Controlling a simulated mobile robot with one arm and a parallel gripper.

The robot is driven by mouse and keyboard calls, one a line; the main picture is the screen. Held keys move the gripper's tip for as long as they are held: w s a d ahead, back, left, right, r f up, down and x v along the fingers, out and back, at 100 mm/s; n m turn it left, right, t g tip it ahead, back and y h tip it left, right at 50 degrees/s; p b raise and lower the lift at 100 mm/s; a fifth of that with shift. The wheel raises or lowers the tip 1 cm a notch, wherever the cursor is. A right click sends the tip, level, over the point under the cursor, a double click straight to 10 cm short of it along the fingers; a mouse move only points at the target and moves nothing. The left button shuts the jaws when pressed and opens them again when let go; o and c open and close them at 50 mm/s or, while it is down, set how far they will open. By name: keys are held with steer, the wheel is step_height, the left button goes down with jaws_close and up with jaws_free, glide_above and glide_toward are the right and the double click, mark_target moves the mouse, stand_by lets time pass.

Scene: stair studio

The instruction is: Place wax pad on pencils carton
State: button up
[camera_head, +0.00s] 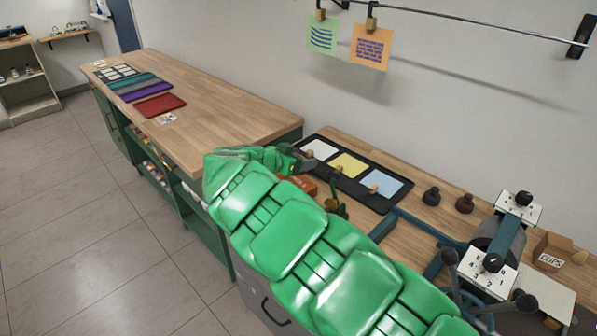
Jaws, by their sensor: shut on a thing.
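My green arm reaches from the lower right and bends over the near end of the long workbench. My gripper (301,161), small and dark, is at the left edge of a black tray. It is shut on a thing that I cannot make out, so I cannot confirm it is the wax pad. A small orange-red box (303,184) lies just below the gripper, partly hidden by my arm. It has faint marks, but I cannot read whether it is the pencils carton. I cannot tell whether gripper and box touch.
The black tray (375,203) holds white, yellow and blue pads with small knobs.

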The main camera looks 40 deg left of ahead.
glide_above(297, 180)
steer(key=shift+w+f, duration=0.2)
steer(key=shift+f, duration=1)
steer(key=shift+w+f, duration=0.2)
steer(key=shift+f, duration=0.95)
steer(key=shift+a+f, duration=0.1)
steer(key=shift+f, duration=1.4)
steer(key=shift+f, duration=0.1)
steer(key=o, duration=1.1)
steer(key=shift+o, duration=0.2)
steer(key=shift+s+r, duration=0.3)
steer(key=shift+s, duration=0.05)
steer(key=v, duration=1.1)
steer(key=shift+s+f, duration=0.1)
